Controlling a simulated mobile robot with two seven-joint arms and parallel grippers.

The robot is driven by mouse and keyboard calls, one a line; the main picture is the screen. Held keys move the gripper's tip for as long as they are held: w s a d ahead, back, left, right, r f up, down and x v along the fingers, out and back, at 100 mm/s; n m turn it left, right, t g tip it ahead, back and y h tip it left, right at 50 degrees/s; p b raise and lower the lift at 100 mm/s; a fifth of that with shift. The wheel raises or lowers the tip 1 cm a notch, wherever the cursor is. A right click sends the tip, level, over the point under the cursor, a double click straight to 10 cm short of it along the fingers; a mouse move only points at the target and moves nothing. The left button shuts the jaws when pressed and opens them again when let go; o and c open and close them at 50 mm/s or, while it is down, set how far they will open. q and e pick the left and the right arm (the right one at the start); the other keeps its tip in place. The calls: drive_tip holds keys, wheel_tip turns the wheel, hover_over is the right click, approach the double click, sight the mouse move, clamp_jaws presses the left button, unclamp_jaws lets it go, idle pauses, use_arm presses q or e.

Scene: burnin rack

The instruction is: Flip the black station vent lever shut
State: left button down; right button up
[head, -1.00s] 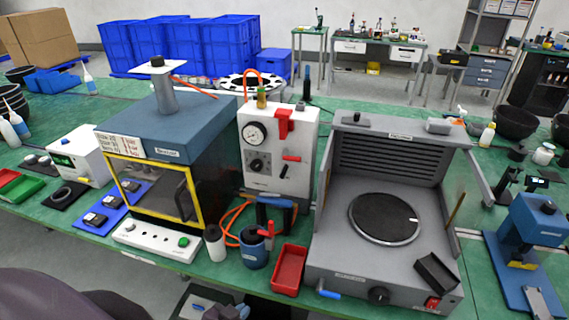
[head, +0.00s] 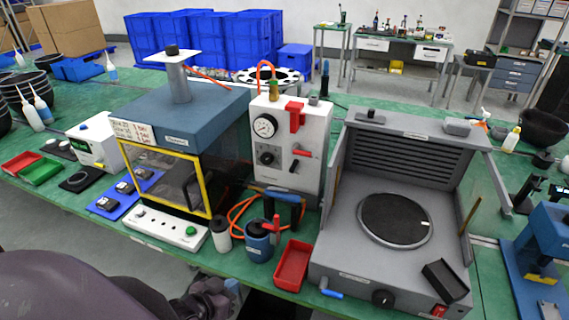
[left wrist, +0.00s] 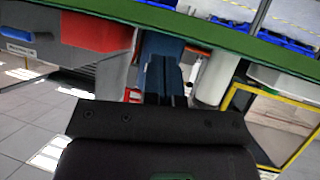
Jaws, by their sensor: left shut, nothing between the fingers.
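The white station box (head: 281,128) stands mid-table in the head view, with a round gauge, a black knob and a red lever (head: 302,153) on its front. A small black lever (head: 294,166) shows just below the red one; its exact angle is too small to tell. My left gripper (head: 230,291) is low at the table's front edge, in front of and well below the box, touching neither lever. In the left wrist view its fingers (left wrist: 161,82) are together and empty, with blue behind them. My right gripper is not in view.
The yellow-framed chamber (head: 160,185) is left, the grey hotplate station (head: 347,225) right. Orange tubing (head: 234,213) lies before the box.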

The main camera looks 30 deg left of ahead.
use_arm(q)
drive_tip(key=w+a+r+n+b, duration=0.1)
drive_tip(key=a+r, duration=0.2)
drive_tip(key=a, duration=0.1)
drive_tip(key=w+a+r+n+t+h+b, duration=0.1)
drive_tip(key=a+r+n, duration=0.1)
drive_tip(key=a+r, duration=0.1)
drive_tip(key=w+a+r+n+b, duration=0.1)
drive_tip(key=a+r+n, duration=0.1)
drive_tip(key=a+r, duration=0.2)
drive_tip(key=shift+w+a+t+h, duration=0.3)
drive_tip(key=shift+w+a+h, duration=0.1)
drive_tip(key=shift+a, duration=0.35)
drive_tip(key=w+r+n+h+b, duration=0.1)
drive_tip(key=w+r+n, duration=0.1)
drive_tip(key=r, duration=0.4)
drive_tip(key=w+a+r+n+t+h+b, duration=0.1)
drive_tip(key=w+r+n+h+b, duration=0.1)
drive_tip(key=r, duration=0.5)
drive_tip(key=shift+w+a+r+n, duration=0.25)
drive_tip(key=shift+w+n, duration=0.15)
drive_tip(key=shift+w, duration=0.3)
